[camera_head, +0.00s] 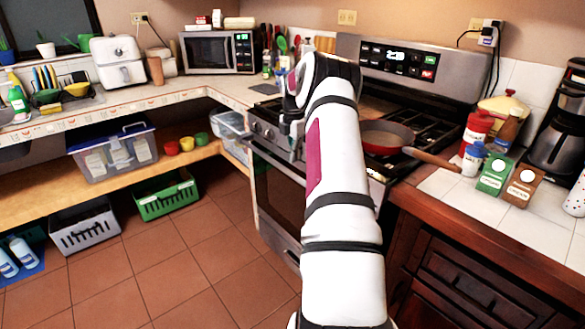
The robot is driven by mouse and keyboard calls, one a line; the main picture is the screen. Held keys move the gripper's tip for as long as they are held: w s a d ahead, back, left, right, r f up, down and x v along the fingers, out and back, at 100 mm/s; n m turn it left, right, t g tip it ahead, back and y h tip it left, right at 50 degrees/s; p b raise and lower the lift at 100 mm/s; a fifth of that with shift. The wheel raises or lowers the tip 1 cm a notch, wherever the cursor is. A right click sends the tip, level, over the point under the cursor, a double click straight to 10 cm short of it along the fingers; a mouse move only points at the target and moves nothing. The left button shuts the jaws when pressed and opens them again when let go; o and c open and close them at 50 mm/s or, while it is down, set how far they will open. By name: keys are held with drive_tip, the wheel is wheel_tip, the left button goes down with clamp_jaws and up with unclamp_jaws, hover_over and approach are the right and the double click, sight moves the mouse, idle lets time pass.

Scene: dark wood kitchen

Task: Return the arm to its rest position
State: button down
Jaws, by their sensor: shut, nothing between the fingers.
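My white arm (338,190) with dark bands and a magenta patch reaches up from the bottom of the view toward the stove. It bends at its far end, left of the stove's control panel. My gripper (294,148) hangs down from that bend in front of the stove's front edge. It looks small and grey, is partly hidden by the arm, and is shut with nothing in it.
The stove (275,185) bears a red pan (387,136) right of my arm, its handle pointing right. Bottles and small cartons (495,174) stand on the right counter. A microwave (218,52) stands at the back left.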

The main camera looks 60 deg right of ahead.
drive_tip(key=shift+s+d+r, duration=0.1)
drive_tip(key=shift+d+r, duration=0.15)
drive_tip(key=shift+r, duration=0.4)
drive_tip(key=shift+d+r, duration=0.2)
drive_tip(key=shift+r, duration=0.45)
